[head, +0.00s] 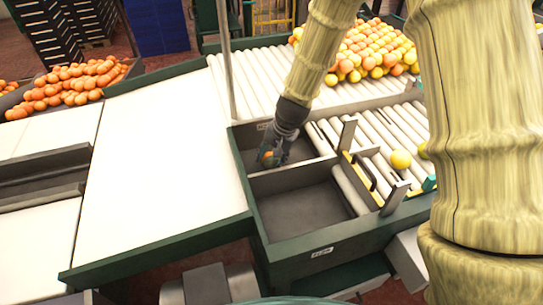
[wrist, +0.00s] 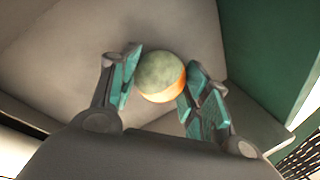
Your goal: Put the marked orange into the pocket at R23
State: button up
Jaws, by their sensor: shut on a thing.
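The orange (wrist: 160,77) sits between the teal pads of my gripper (wrist: 162,85) in the wrist view. A large grey-green patch covers its top, with orange skin below. In the head view my gripper (head: 271,156) reaches down into the far grey pocket (head: 305,150), and a bit of the orange (head: 267,155) shows at its fingertips. My gripper is shut on the orange, low inside this pocket; whether the orange touches the floor I cannot tell. The near pocket (head: 300,208) is empty. Each pocket has a small label, too small to read surely.
A low divider (head: 290,179) parts the two pockets. To their right, a yellow-orange fruit (head: 400,159) lies on the rollers (head: 375,140) beside metal gate posts. A white sloping board (head: 160,170) is at the left. Fruit heaps (head: 372,50) lie behind.

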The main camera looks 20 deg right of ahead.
jog(key=shift+s+r, duration=0.15)
jog(key=shift+s, duration=0.05)
jog(key=shift+w+a, duration=0.1)
jog(key=o, duration=1)
jog(key=shift+f, duration=0.2)
jog(key=shift+r, duration=0.15)
jog(key=shift+b+v, duration=1.45)
jog(key=shift+v, duration=4.55)
